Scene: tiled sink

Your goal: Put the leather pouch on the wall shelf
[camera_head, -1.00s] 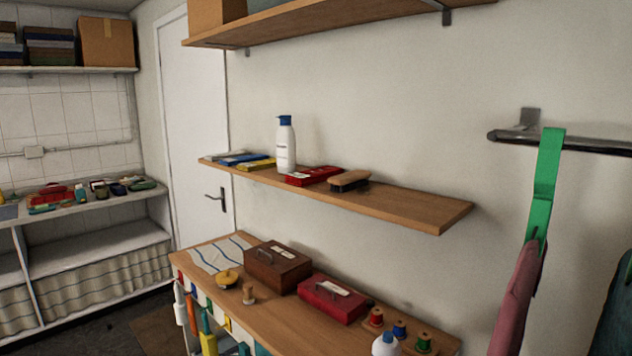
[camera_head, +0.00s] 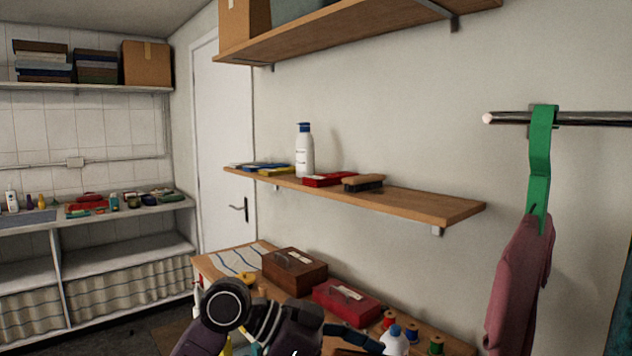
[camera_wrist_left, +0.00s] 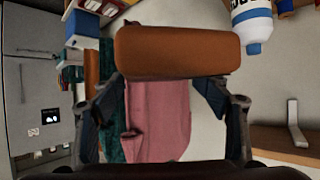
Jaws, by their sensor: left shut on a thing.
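The leather pouch (camera_wrist_left: 177,50), a brown rounded block, lies across the fingertips of my left gripper (camera_wrist_left: 165,88) in the left wrist view. My left gripper (camera_head: 348,338) is shut on it. In the head view the gripper is low at the bottom edge, in front of the workbench, and the pouch is mostly cut off there. The middle wall shelf (camera_head: 430,208) is above and beyond the gripper, with its right part bare. A higher wall shelf (camera_head: 375,27) runs along the top. My right gripper is out of view.
On the middle shelf stand a white bottle (camera_head: 304,152), a red box (camera_head: 329,180), a brush (camera_head: 363,183) and flat packets (camera_head: 262,168). The workbench below holds a brown box (camera_head: 294,268), a red box (camera_head: 346,300) and thread spools. A pink cloth (camera_head: 520,280) hangs at right.

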